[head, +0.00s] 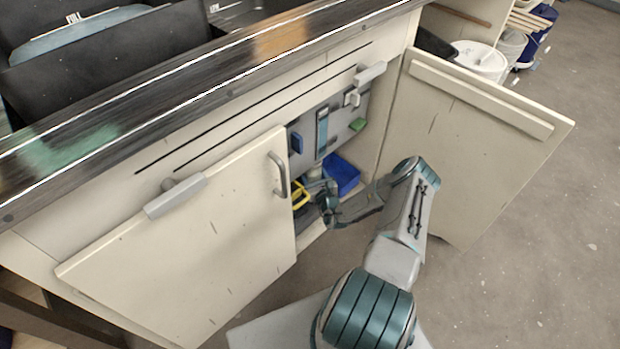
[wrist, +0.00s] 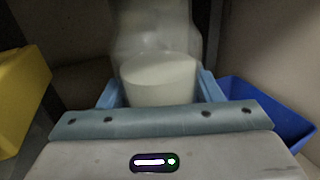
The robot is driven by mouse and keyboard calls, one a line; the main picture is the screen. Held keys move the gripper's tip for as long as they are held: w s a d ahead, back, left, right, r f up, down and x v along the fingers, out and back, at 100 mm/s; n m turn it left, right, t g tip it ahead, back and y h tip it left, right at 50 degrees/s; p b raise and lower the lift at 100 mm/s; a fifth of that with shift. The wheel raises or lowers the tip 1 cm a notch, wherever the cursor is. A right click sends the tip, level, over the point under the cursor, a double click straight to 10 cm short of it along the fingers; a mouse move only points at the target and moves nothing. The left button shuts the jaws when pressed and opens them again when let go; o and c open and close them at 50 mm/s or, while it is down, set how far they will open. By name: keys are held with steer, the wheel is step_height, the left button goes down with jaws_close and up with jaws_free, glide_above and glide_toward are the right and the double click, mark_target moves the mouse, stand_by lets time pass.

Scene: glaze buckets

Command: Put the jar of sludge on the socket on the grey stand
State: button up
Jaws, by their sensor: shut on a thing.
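In the wrist view a clear jar (wrist: 158,40) with pale, whitish contents stands between the blue fingers of my gripper (wrist: 157,88). The fingers are shut on it from both sides, and it looks upright. Its top is cut off by the frame, and I cannot tell whether its base touches a surface. In the head view my gripper (head: 322,190) is inside the open cabinet, where the jar is too small and hidden to make out. I cannot make out the grey stand or its socket in either view.
A blue bin (head: 343,175) is right of my gripper, also in the wrist view (wrist: 265,112). A yellow container (head: 299,196) is at left, also in the wrist view (wrist: 20,95). The open left door (head: 200,235) and right door (head: 465,140) flank the opening.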

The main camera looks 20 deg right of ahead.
mark_target(313, 179)
steer(key=f+b, duration=0.2)
steer(key=f, duration=0.1)
steer(key=shift+s+d, duration=0.15)
steer(key=shift+d, duration=0.2)
steer(key=shift+a+f, duration=0.1)
steer(key=shift+f, duration=0.15)
steer(key=shift+a, duration=0.15)
steer(key=shift+f+b, duration=0.1)
steer(key=shift+b, duration=0.2)
steer(key=o, duration=1.3)
